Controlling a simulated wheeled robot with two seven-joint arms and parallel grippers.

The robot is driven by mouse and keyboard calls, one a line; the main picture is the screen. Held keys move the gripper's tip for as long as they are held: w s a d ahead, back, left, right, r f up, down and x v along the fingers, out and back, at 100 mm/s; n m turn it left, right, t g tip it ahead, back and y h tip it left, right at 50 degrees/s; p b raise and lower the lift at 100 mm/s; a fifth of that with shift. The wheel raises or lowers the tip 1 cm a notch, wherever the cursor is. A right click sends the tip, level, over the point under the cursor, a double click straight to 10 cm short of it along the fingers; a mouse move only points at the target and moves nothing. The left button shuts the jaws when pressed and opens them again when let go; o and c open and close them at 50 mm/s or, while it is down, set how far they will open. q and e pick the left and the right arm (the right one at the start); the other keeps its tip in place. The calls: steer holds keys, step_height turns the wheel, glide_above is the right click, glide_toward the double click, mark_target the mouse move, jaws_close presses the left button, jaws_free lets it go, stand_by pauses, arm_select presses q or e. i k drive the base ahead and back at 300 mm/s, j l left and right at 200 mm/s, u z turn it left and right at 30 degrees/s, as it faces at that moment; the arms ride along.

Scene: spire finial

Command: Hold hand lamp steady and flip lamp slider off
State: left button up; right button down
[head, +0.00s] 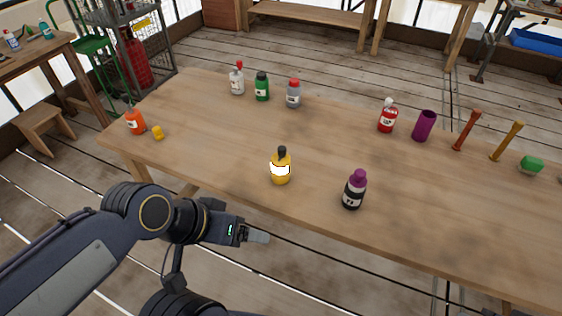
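A small yellow object (281,178) with a dark top and a very bright white band stands upright near the front edge of the wooden table (210,125). It looks like the hand lamp, but I cannot be sure; no slider can be made out on it. My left gripper (258,237) is in front of the table's front edge, below and left of the yellow object in the picture, and apart from it. Its grey fingers overlap from this angle, so their opening does not show. My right gripper is not in view.
A black bottle with a purple cap (354,191) stands right of the yellow object. White, green and grey bottles (293,95) stand at the back. An orange bottle (135,121) and yellow piece (158,132) are left; a red bottle (387,118) and purple cup (424,126) are right.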

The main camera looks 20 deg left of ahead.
mark_target(282, 150)
steer(key=j+z, duration=0.2)
steer(key=j, duration=0.5)
steer(key=j+z, duration=0.2)
steer(key=j, duration=0.55)
steer(key=k+j+z, duration=0.2)
steer(key=j, duration=0.5)
steer(key=i, duration=0.05)
